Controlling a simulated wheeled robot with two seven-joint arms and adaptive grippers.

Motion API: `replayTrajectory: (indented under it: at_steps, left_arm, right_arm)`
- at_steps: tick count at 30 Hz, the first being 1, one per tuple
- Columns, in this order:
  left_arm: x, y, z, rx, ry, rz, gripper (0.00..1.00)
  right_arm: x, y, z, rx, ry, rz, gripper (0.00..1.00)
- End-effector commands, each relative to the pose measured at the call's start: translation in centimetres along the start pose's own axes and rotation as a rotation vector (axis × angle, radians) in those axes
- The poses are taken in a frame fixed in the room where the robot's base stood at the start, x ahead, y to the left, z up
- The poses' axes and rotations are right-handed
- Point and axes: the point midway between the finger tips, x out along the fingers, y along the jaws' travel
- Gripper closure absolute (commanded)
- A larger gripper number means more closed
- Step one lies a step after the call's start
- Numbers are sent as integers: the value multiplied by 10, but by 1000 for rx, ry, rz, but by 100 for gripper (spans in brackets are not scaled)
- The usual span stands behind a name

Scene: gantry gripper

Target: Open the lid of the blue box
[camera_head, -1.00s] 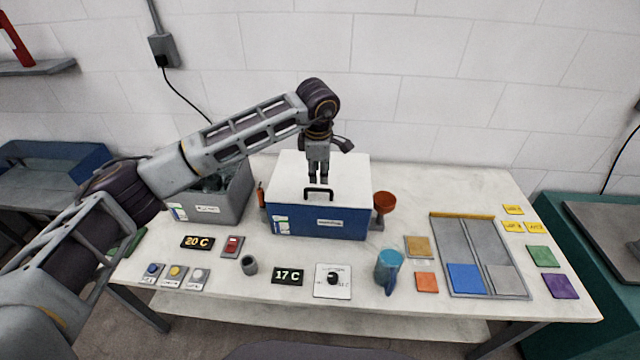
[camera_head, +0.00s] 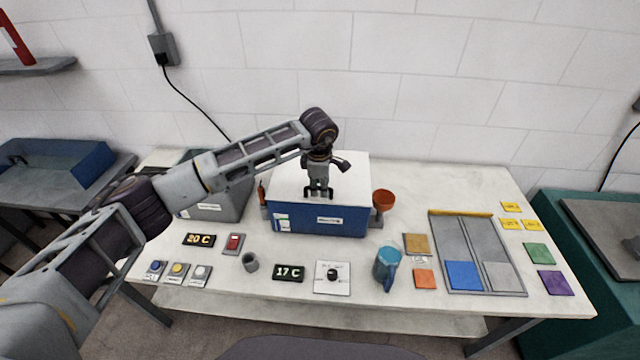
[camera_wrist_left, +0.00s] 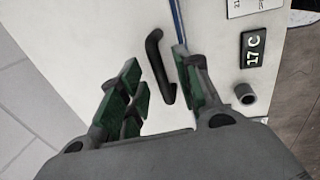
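The blue box (camera_head: 345,222) stands at the middle back of the table, with its white lid (camera_head: 350,175) shut. A black handle (camera_wrist_left: 157,66) sits on the lid near its front edge. My left gripper (camera_head: 319,191) points down at the handle and hides most of it in the head view. In the left wrist view the left gripper (camera_wrist_left: 158,92) is open, with its green-padded fingers on either side of the handle. I cannot tell whether either finger touches it. My right gripper is not in view.
A grey bin (camera_head: 225,205) stands left of the box, partly behind my arm. A blue jug (camera_head: 388,268), a knob panel (camera_head: 332,278) and a display (camera_head: 288,273) sit in front.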

Motion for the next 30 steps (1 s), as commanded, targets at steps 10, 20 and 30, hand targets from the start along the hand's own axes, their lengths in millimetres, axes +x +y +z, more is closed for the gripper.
replayTrajectory:
  at_steps: [10, 20, 30]
  left_arm:
    - [0, 0, 0, 0, 0, 0, 100]
    - [-2, 1, 0, 0, 0, 1, 100]
    - [-19, 11, 0, 0, 0, 4, 100]
  right_arm:
    - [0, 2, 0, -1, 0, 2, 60]
    - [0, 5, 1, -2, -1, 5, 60]
    - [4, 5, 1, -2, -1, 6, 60]
